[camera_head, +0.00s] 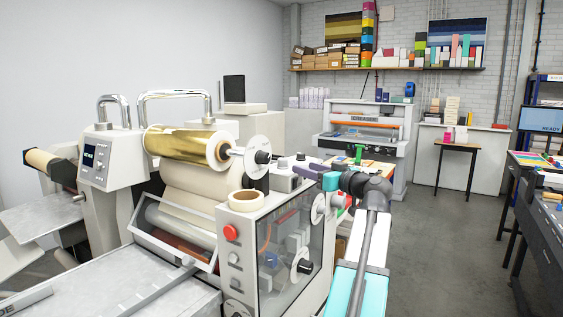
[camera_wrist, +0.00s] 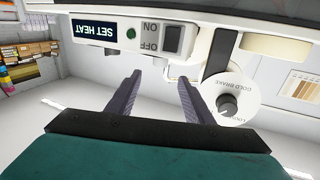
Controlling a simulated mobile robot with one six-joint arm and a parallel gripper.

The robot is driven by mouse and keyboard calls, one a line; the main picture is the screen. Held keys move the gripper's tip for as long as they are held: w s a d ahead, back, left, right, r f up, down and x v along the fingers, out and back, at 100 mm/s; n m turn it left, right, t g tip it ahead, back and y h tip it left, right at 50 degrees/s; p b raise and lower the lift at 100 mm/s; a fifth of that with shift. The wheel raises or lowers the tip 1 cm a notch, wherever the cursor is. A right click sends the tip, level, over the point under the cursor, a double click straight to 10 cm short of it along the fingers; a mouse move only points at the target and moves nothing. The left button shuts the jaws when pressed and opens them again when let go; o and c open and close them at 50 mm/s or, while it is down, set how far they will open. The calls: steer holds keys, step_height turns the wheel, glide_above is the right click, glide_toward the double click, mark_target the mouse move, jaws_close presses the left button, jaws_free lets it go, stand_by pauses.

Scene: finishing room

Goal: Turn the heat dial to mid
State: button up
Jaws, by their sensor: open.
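I cannot make out a dial marked for heat in either view. In the wrist view, which is upside down, a dark display (camera_wrist: 95,31) reads "SET HEAT". A green lamp (camera_wrist: 131,33) and an ON/OFF rocker switch (camera_wrist: 172,40) sit beside it.
A white disc with a dark knob (camera_wrist: 228,105), lettered "GOLD BRAKE", is close to the right finger in the wrist view. The gold foil roll (camera_head: 182,146), a tape roll (camera_head: 246,201) and a red button (camera_head: 231,232) are on the machine. Open floor (camera_head: 445,245) lies right.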

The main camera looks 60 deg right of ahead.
mark_target(286, 161)
steer(key=p+x, duration=0.4)
steer(key=x, duration=0.7)
steer(key=shift+w+d+r, duration=0.1)
steer(key=shift+w, duration=0.05)
steer(key=shift+w+d, duration=0.2)
steer(key=shift+w, duration=0.5)
steer(key=c, duration=1)
steer(key=shift+c, duration=0.2)
